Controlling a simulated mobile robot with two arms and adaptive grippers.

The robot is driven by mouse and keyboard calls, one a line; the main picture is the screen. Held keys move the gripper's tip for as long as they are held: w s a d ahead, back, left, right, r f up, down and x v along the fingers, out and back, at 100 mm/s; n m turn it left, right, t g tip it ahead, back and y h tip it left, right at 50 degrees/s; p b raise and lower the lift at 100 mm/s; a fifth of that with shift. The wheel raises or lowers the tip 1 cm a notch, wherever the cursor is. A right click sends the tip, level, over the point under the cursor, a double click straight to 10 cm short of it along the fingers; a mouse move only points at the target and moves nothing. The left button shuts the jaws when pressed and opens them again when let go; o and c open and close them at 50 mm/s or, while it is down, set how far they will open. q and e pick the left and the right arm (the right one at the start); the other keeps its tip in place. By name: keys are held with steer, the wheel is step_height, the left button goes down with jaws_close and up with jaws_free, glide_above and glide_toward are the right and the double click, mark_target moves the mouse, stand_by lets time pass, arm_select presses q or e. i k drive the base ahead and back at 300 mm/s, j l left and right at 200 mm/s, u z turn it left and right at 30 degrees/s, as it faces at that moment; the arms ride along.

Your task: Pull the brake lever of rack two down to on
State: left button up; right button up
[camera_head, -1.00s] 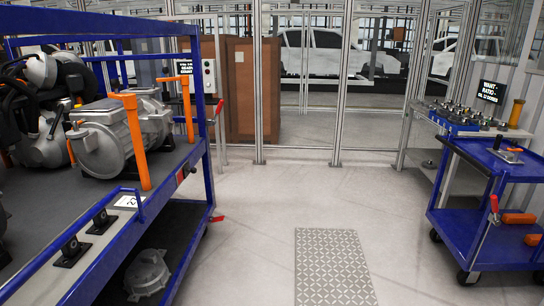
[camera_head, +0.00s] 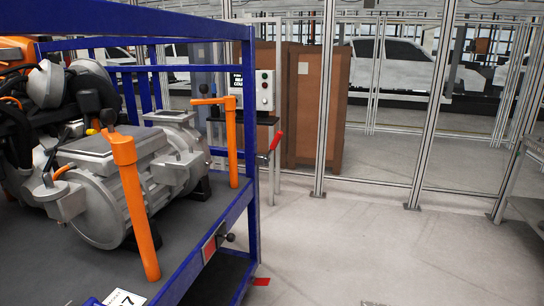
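The blue-framed rack (camera_head: 228,205) fills the left side of the head view. A plate with a partly cut-off number, seemingly 2, lies on its front edge (camera_head: 122,298). A lever with a red grip (camera_head: 275,141) shows just right of the rack's corner post. Its grip points up and leans right from a dark pivot. It seems mounted on the rack, but the joint is not clear. A red plate (camera_head: 209,249) with a black knob (camera_head: 229,237) beside it is on the rack's side rail. Neither gripper is in view.
A grey drive unit (camera_head: 120,180) and orange posts (camera_head: 135,205) stand on the rack shelf. A red piece (camera_head: 262,281) shows low by the rack's corner. A control box (camera_head: 265,90) stands behind. Open floor (camera_head: 330,245) lies to the right, before the fence (camera_head: 430,120).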

mark_target(279, 134)
steer(key=i, duration=0.4)
steer(key=i+l, duration=0.3)
steer(key=i, duration=0.2)
steer(key=i+l, duration=0.3)
steer(key=i, duration=0.2)
steer(key=i+l+u, duration=0.1)
steer(key=i+l, duration=0.15)
steer(key=i, duration=0.2)
steer(key=i+l, duration=0.35)
steer(key=i, duration=0.15)
